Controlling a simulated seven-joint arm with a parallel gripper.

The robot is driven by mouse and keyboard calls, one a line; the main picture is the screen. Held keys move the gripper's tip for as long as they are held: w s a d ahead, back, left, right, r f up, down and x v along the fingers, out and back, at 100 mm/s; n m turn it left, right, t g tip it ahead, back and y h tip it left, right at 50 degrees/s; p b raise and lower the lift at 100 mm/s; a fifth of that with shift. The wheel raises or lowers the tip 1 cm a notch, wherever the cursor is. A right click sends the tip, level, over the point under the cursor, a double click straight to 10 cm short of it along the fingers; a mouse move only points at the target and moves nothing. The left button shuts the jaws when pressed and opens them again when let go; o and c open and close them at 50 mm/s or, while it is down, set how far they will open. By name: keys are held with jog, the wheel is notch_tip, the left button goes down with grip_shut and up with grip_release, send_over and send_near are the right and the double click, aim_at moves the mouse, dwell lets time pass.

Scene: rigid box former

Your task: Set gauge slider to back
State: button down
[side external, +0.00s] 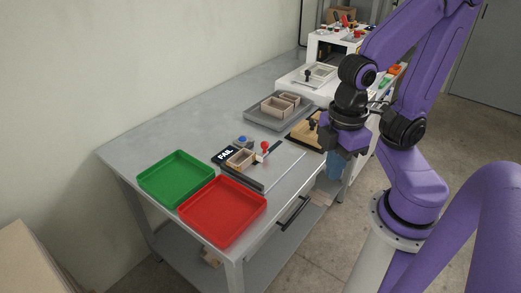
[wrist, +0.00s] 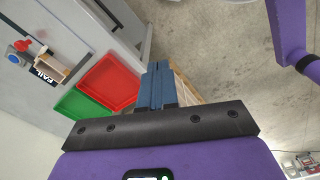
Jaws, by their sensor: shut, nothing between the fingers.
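The gauge stands near the middle of the table, with a red-knobbed part (side external: 265,147) that looks like its slider and a long metal rail (side external: 284,172). A small wooden box (side external: 240,159) sits beside the red knob. In the wrist view the red knob (wrist: 22,45) and the box (wrist: 50,68) are at the far left, small. I cannot tell the slider's exact setting. My gripper (side external: 332,172) is off the table's front edge, right of the gauge and apart from it. Its blue fingers (wrist: 157,84) are together and empty, pointing over the floor.
A FAIL sign (side external: 225,154) and a blue button (side external: 242,140) stand by the gauge. Green (side external: 176,178) and red (side external: 222,210) trays lie at left. A grey tray (side external: 262,122) with wooden boxes is behind. A drawer handle (side external: 294,213) juts from the front.

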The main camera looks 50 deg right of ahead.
jog(key=c, duration=1.8)
grip_release()
jog(key=o, duration=0.5)
jog(key=shift+c, duration=0.2)
jog(key=o, duration=0.5)
jog(key=shift+w+a+m, duration=0.15)
jog(key=shift+w+m, duration=0.15)
jog(key=shift+w, duration=0.15)
jog(key=w+m, duration=0.5)
jog(key=w, duration=0.3)
jog(key=m, duration=1.6)
send_over(265, 143)
notch_tip(265, 143, down, 2)
notch_tip(265, 143, down, 17)
jog(key=shift+f, duration=0.1)
